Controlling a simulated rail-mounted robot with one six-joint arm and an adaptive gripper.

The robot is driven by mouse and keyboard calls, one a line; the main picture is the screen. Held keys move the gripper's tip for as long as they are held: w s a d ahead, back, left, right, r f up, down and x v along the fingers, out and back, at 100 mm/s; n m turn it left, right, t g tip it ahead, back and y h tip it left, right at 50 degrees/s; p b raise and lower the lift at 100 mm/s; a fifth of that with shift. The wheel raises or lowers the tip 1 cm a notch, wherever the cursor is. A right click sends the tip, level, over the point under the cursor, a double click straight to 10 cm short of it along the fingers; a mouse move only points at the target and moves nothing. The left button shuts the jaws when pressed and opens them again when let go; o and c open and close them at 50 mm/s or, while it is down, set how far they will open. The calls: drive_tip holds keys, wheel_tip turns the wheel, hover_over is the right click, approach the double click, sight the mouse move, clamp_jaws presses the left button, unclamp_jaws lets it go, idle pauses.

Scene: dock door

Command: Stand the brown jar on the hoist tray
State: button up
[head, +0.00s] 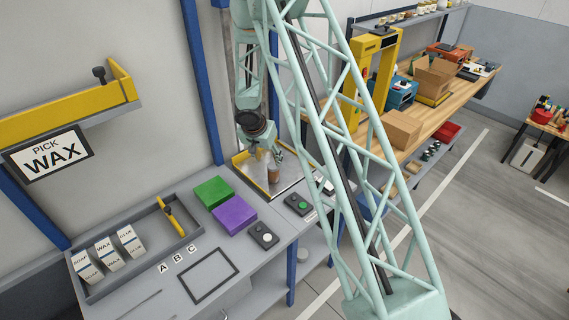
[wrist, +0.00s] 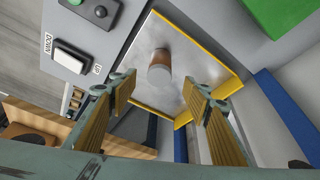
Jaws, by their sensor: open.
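The brown jar (head: 273,174) is on the metal hoist tray (head: 287,189), which has yellow edges. In the wrist view the jar (wrist: 160,70) appears to stand upright on the bare middle of the tray (wrist: 193,60), with a paler top. My gripper (head: 268,155) is above the tray close to the jar. In the wrist view my gripper (wrist: 162,90) has its two fingers wide apart, with the jar beyond the gap between them and not touching either finger.
Button boxes with a green button (head: 303,204) and a white button (head: 265,237) sit near the tray. A green block (head: 214,191) and a purple block (head: 234,214) lie left of it. A grey bin (head: 88,286) holds labelled boxes. A blue post (head: 203,80) rises behind.

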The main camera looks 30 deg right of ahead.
drive_tip(key=s+a+r+n, duration=0.1)
drive_tip(key=s+r, duration=0.3)
drive_tip(key=r, duration=0.6)
drive_tip(key=s+r+n, duration=0.1)
drive_tip(key=s+r, duration=0.4)
drive_tip(key=r, duration=0.5)
drive_tip(key=s+a+r, duration=0.1)
drive_tip(key=s+r, duration=0.3)
drive_tip(key=r, duration=0.6)
drive_tip(key=s+a+r+n, duration=0.2)
drive_tip(key=s+a+r, duration=0.2)
drive_tip(key=s+r, duration=0.6)
drive_tip(key=s+a+r+n, duration=0.25)
drive_tip(key=s+r, duration=0.35)
drive_tip(key=s, duration=0.8)
drive_tip(key=s+a+n+y, duration=0.1)
drive_tip(key=s+a, duration=0.2)
drive_tip(key=s, duration=0.3)
drive_tip(key=s+a+n+y, duration=0.1)
drive_tip(key=s+a, duration=0.3)
drive_tip(key=s, duration=0.3)
drive_tip(key=s+a+r+n+y, duration=0.1)
drive_tip(key=s+a, duration=0.2)
drive_tip(key=s, duration=0.4)
drive_tip(key=shift+a+t+y, duration=0.15)
drive_tip(key=shift+t+y, duration=0.15)
drive_tip(key=shift+t, duration=0.1)
drive_tip(key=shift+r+n, duration=0.15)
drive_tip(key=shift+n, duration=0.1)
drive_tip(key=shift+s+a, duration=0.1)
